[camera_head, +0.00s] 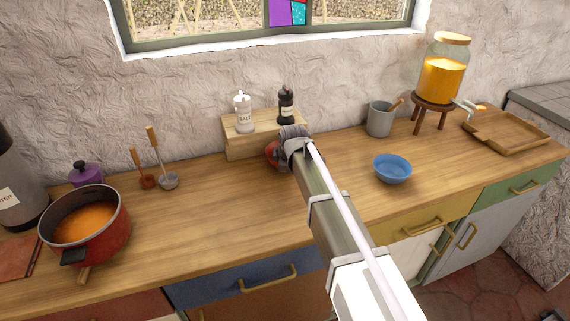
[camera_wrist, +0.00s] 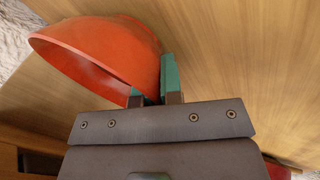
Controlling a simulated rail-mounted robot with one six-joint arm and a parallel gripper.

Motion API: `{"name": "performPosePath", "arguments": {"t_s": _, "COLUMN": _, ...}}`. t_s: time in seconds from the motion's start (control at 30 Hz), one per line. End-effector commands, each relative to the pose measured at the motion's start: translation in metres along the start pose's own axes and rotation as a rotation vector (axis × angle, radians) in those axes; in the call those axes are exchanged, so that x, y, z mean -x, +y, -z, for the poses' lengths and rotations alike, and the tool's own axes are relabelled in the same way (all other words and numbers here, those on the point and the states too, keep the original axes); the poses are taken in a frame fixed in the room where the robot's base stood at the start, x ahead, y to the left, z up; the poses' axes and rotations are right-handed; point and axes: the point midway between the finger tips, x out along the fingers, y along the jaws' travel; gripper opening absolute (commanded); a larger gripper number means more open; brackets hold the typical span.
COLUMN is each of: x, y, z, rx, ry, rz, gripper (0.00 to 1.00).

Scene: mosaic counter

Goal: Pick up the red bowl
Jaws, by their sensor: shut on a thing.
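The red bowl (camera_wrist: 100,50) shows large in the wrist view, tilted, with its wall between the green-tipped fingers of my gripper (camera_wrist: 152,88). My gripper is shut on the bowl's wall near the rim. In the head view the bowl (camera_head: 272,154) is mostly hidden behind my wrist, in front of the wooden shelf. I cannot tell whether the bowl still touches the counter.
A blue bowl (camera_head: 392,169) stands to the right on the wooden counter (camera_head: 215,215). Salt (camera_head: 243,115) and pepper (camera_head: 286,106) shakers stand on the wooden shelf (camera_head: 240,146) behind. A red pot (camera_head: 97,236) of soup stands at left. A grey cup (camera_head: 380,119) and juice dispenser (camera_head: 440,80) stand at back right.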

Motion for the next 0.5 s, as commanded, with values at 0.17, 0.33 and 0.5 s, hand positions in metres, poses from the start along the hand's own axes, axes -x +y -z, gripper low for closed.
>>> {"name": "performPosePath", "arguments": {"t_s": 0.17, "x": 0.018, "y": -0.040, "z": -0.013, "rx": 0.000, "ry": 0.000, "rz": -0.001, "gripper": 0.00}}
{"name": "performPosePath", "arguments": {"t_s": 0.33, "x": 0.036, "y": -0.075, "z": -0.025, "rx": 0.000, "ry": 0.000, "rz": -0.001, "gripper": 0.00}}
{"name": "performPosePath", "arguments": {"t_s": 0.5, "x": 0.051, "y": -0.104, "z": -0.035, "rx": 0.000, "ry": 0.000, "rz": -0.001, "gripper": 0.00}}
